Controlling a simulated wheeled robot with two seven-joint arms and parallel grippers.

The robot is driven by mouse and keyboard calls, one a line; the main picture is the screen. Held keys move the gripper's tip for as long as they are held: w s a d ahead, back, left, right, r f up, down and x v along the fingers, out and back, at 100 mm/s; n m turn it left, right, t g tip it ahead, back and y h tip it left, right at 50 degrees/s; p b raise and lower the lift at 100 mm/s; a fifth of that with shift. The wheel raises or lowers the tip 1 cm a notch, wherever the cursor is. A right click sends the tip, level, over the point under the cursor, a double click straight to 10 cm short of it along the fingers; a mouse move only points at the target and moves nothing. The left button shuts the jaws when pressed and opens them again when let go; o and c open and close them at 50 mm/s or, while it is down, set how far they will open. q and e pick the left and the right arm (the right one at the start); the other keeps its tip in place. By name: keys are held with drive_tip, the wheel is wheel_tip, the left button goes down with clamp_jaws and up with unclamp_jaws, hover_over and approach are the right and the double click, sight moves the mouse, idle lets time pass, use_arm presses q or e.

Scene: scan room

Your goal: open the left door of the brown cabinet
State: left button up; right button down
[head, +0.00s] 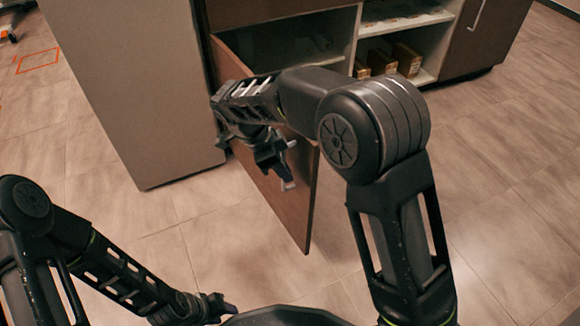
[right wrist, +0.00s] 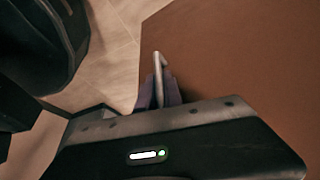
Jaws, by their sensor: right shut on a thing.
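The brown cabinet's left door (head: 302,215) stands swung out from the cabinet, with a dark opening behind it. Its brown face also fills the right of the right wrist view (right wrist: 240,60). My right gripper (head: 284,172) is at the door's face, shut on the pale metal handle (right wrist: 158,66). The handle sits between its fingers in the wrist view; in the head view only its end shows, and my arm hides part of the door. My left gripper (head: 222,305) is low at the bottom left, away from the door; its fingers are too small and dark to judge.
A tall grey-beige panel (head: 130,90) stands just left of the open door. To the right are open white shelves (head: 425,75) with small brown boxes (head: 405,60) and another brown door (head: 485,35), closed. The tiled floor in front is clear.

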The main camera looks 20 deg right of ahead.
drive_tip(key=c, duration=1.8)
unclamp_jaws()
drive_tip(key=shift+o, duration=0.2)
drive_tip(key=shift+r, duration=0.1)
drive_tip(key=p+v, duration=0.3)
drive_tip(key=v, duration=0.4)
drive_tip(key=shift+a+r, duration=0.2)
drive_tip(key=shift+r, duration=0.1)
drive_tip(key=shift+w, duration=0.1)
